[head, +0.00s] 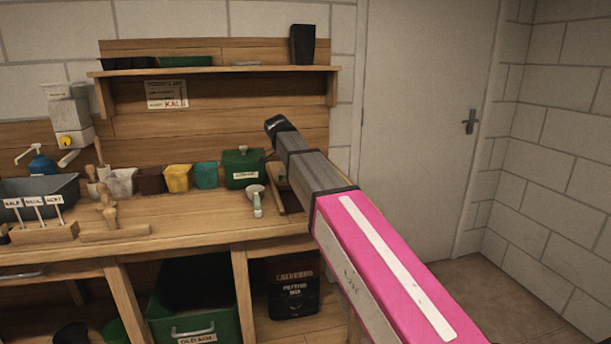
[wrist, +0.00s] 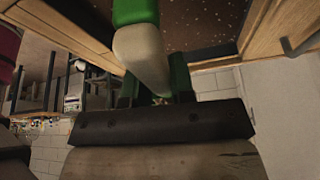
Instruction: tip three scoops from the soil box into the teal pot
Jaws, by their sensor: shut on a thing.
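The teal pot (head: 206,175) stands on the bench between a yellow pot and a green lidded box. In the wrist view, my gripper (wrist: 155,80) is shut on a white and green handle (wrist: 140,48), which looks like the scoop's. The scoop's far end is out of that view. Past the handle is dark, speckled soil inside a wooden edge, apparently the soil box (wrist: 256,25). In the head view, my arm hides my gripper and most of the wooden box (head: 279,172). I cannot tell whether the scoop touches the soil or carries any.
A yellow pot (head: 178,178) and the green box (head: 243,168) flank the teal pot. A label stand (head: 40,231) and grey tub (head: 62,188) are at left. The front middle bench is clear.

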